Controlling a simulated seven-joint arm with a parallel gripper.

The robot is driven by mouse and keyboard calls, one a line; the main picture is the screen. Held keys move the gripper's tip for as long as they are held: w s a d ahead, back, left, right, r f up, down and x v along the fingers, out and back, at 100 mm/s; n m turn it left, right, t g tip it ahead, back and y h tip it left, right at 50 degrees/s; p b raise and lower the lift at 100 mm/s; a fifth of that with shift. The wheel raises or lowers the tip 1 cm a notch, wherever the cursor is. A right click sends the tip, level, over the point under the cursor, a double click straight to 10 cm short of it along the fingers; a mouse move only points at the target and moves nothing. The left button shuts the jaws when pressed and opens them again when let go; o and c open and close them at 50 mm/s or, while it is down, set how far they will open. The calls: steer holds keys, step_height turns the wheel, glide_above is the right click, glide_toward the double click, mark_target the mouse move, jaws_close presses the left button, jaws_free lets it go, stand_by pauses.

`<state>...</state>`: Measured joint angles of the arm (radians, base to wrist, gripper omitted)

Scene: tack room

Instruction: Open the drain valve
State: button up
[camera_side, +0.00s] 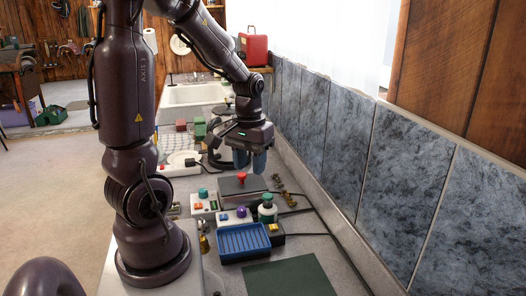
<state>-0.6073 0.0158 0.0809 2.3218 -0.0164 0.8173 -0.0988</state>
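My gripper (250,160) hangs in the middle of the view with its two blue-grey fingers pointing down. It is above and a little behind a red knob (241,177) on a dark flat box, with no contact visible. The gap between the fingertips is too small in this view to judge. No part is clearly marked as the drain valve. Brass fittings (284,190) lie right of the dark box along the wall side. Another small brass piece (204,243) stands near my base.
A blue ribbed tray (243,240), a green-topped bottle (267,208) and control boxes with coloured buttons (203,205) crowd the counter. A dark green mat (288,277) lies bare in front. A tiled wall (345,150) bounds the right; a sink (195,94) is behind.

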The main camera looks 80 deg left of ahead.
steer(key=d+r+m+t, duration=0.2)
steer(key=d+r+m, duration=0.2)
steer(key=d+r, duration=0.2)
steer(key=shift+w+d+r+y, duration=0.2)
steer(key=shift+w+d+y, duration=0.15)
steer(key=shift+d, duration=0.9)
steer(key=s+d+r+m+t, duration=0.1)
steer(key=d+r+m+t, duration=0.2)
steer(key=d+r+m, duration=0.2)
steer(key=d, duration=0.3)
steer(key=shift+s+r+t, duration=0.3)
steer(key=shift+s+r, duration=0.05)
